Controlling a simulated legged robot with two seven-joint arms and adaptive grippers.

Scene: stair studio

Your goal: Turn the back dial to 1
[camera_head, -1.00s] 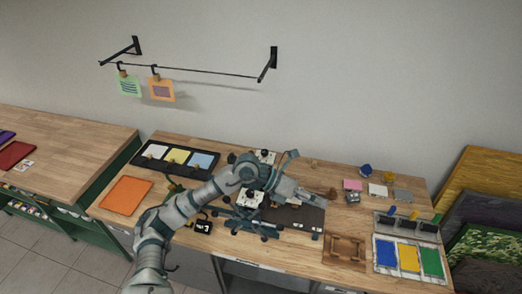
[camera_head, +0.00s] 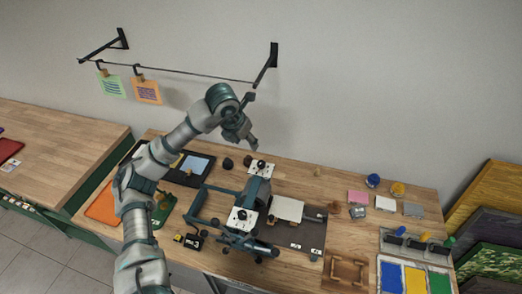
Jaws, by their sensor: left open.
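A teal press-like machine stands in the middle of the workbench. Its back dial (camera_head: 261,165) is a black knob on a white plate at the rear. Its front dial (camera_head: 242,214) is a similar knob on a white plate nearer me. The marks on both plates are too small to read. My left gripper (camera_head: 253,146) is open and empty, pointing down, and appears just above and behind the back dial in the picture, apart from it. My right gripper is not in view.
A white sheet (camera_head: 287,208) lies on the machine's dark bed (camera_head: 305,232). A wooden frame (camera_head: 346,271) and paint trays (camera_head: 413,275) lie to the right. A rail (camera_head: 180,73) with two hanging cards is on the wall above. Small dark lumps sit left of the back dial.

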